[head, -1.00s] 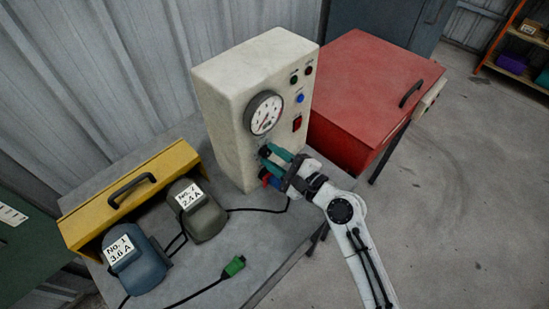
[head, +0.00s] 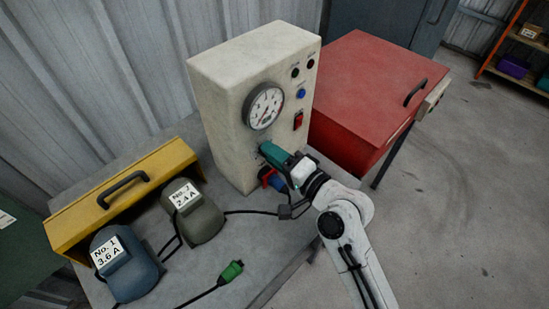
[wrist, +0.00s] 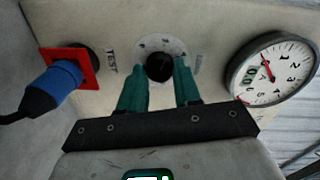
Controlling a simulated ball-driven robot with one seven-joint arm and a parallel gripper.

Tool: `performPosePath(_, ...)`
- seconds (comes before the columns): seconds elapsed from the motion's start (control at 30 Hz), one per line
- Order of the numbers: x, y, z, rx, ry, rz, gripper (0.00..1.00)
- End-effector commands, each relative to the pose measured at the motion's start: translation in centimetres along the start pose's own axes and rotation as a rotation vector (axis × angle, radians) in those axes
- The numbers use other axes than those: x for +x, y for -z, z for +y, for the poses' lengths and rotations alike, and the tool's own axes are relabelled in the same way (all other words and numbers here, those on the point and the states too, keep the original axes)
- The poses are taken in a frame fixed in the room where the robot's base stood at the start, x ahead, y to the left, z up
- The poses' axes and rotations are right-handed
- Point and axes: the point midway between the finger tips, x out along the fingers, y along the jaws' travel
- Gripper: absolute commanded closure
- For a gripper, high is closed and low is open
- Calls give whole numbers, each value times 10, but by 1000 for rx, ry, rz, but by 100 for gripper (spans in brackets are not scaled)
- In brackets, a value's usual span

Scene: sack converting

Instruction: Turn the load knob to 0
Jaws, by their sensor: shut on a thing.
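The load knob is a small black round knob (wrist: 159,67) on a pale dial plate (wrist: 178,46) with markings, on the front of the cream test box (head: 226,122). My gripper (wrist: 160,85) has its two green fingers on either side of the knob and is shut on it. In the head view my gripper (head: 268,152) reaches the box's front below the gauge, and its fingers hide the knob. The knob's pointer and the dial's figures are too small to read. The gauge (head: 264,106) also shows in the wrist view (wrist: 272,68).
A blue plug (wrist: 57,85) with a red square surround (wrist: 88,70) sits beside the knob. A red switch (head: 298,121) and several buttons are on the box. Two labelled motors (head: 124,262) (head: 196,222), a yellow cover (head: 85,216) and a green connector (head: 231,271) lie on the bench. A red cabinet (head: 375,85) stands right.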

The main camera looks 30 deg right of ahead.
Motion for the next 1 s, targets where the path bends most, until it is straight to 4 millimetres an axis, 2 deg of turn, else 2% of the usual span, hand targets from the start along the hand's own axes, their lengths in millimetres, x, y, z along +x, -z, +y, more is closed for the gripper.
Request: performPosePath(1.0, 0, -4, 4, -935, -15, 42, 98)
